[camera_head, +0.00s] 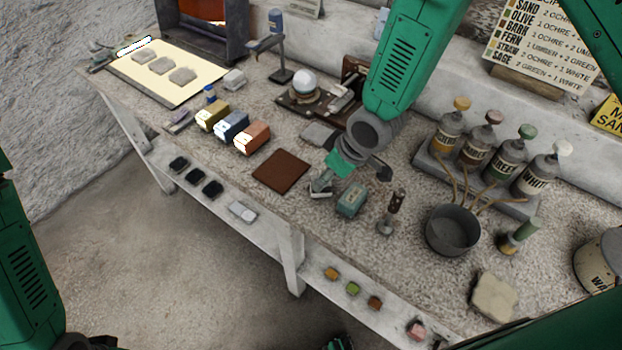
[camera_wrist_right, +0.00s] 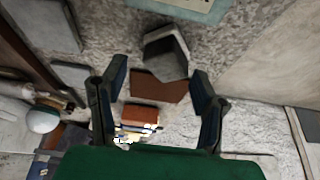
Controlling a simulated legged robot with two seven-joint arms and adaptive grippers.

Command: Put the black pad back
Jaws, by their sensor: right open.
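Three small black pads (camera_head: 195,175) lie in a row on the low shelf under the bench, at left in the head view. My right gripper (camera_head: 352,172) hangs over the bench; its fingers show apart and empty in the right wrist view (camera_wrist_right: 158,82). A light grey block with a darker grey side (camera_head: 320,185) lies below it, beside the brown mat (camera_head: 281,171). The block also shows ahead of the fingers in the wrist view (camera_wrist_right: 166,52). I cannot tell whether a black pad is on the block.
A teal box (camera_head: 351,198) and an upright tool (camera_head: 392,213) stand close right of the block. A dark bowl (camera_head: 453,230) and labelled bottles (camera_head: 505,163) are at right. The front shelf edge has free room.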

